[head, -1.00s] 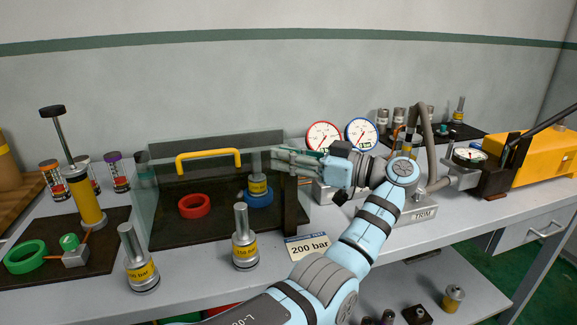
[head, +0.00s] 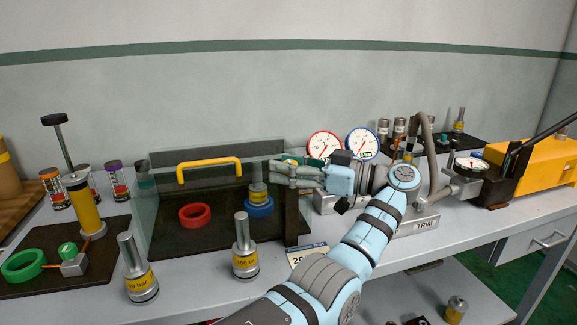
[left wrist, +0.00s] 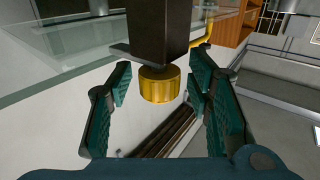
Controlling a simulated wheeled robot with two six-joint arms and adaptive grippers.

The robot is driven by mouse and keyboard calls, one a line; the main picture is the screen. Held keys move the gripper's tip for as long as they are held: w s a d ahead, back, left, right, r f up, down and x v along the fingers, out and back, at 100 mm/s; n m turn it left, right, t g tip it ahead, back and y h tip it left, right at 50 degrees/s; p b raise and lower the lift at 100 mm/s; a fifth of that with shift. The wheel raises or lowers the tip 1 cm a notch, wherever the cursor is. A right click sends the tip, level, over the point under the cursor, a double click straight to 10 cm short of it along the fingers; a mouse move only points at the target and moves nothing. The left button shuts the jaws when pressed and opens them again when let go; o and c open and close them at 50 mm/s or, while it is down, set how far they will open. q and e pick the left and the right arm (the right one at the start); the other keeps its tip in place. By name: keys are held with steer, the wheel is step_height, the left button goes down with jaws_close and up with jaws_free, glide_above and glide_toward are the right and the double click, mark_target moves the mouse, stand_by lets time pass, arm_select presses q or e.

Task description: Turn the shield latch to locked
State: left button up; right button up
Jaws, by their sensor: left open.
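The clear shield (head: 225,185) with its yellow handle (head: 208,163) stands over the dark tray in the head view. A dark post (head: 291,215) stands at its right end. My left gripper (head: 272,173) is open at the top of the post. Its teal finger pads (left wrist: 159,88) stand on both sides of the knob, with gaps visible. The knob is hidden in the head view. My right gripper is not in view.
A red ring (head: 194,216) and a blue ring (head: 259,207) with a weight on it are behind the shield. Two labelled weights (head: 245,250) stand in front. Two dial gauges (head: 362,143) and a yellow pump (head: 525,160) are to the right.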

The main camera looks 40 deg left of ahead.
arm_select(q)
step_height(320, 180, up, 10)
steer(key=shift+r, duration=0.1)
stand_by(0.6)
